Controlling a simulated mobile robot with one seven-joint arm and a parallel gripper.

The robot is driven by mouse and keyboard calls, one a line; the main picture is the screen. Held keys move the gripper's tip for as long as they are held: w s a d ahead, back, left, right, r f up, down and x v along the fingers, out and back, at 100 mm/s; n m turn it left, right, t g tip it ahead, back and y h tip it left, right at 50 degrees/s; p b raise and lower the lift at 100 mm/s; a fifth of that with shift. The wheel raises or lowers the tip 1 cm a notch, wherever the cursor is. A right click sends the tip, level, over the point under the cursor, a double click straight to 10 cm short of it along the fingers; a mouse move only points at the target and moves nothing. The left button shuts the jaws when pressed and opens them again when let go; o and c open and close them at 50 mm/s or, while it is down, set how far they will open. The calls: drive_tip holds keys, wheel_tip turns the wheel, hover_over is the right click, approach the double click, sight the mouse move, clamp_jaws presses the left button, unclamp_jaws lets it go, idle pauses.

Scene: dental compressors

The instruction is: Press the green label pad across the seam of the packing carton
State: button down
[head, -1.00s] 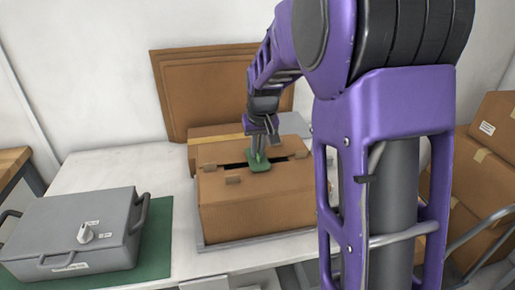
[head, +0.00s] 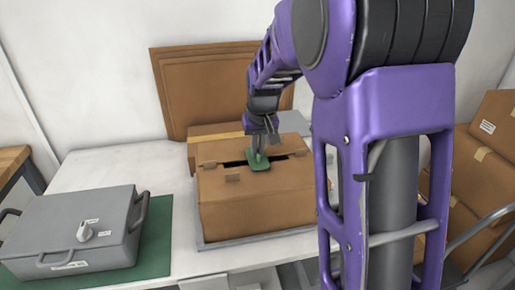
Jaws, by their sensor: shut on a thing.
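The packing carton (head: 258,210) stands on the white table, with a dark open seam running across its top. The green label pad (head: 258,167) is at the seam, near the middle of the carton's top. My gripper (head: 260,150) points down from above and is shut on the pad's upper part. The pad's flat green part lies across the seam line; I cannot tell whether it presses on the cardboard or hovers just above it. The fingertips are small in this view.
A grey metal case (head: 75,230) with handles sits on a green mat (head: 157,225) at the left. Flat cardboard sheets (head: 200,90) lean on the wall behind. Another taped carton (head: 205,135) is behind the packing carton. Stacked boxes (head: 485,165) stand at the right. The table's back left is clear.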

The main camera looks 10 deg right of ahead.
drive_tip(key=shift+s+f, duration=0.15)
drive_tip(key=shift+f, duration=0.45)
idle(1.3)
drive_tip(key=c, duration=0.9)
unclamp_jaws()
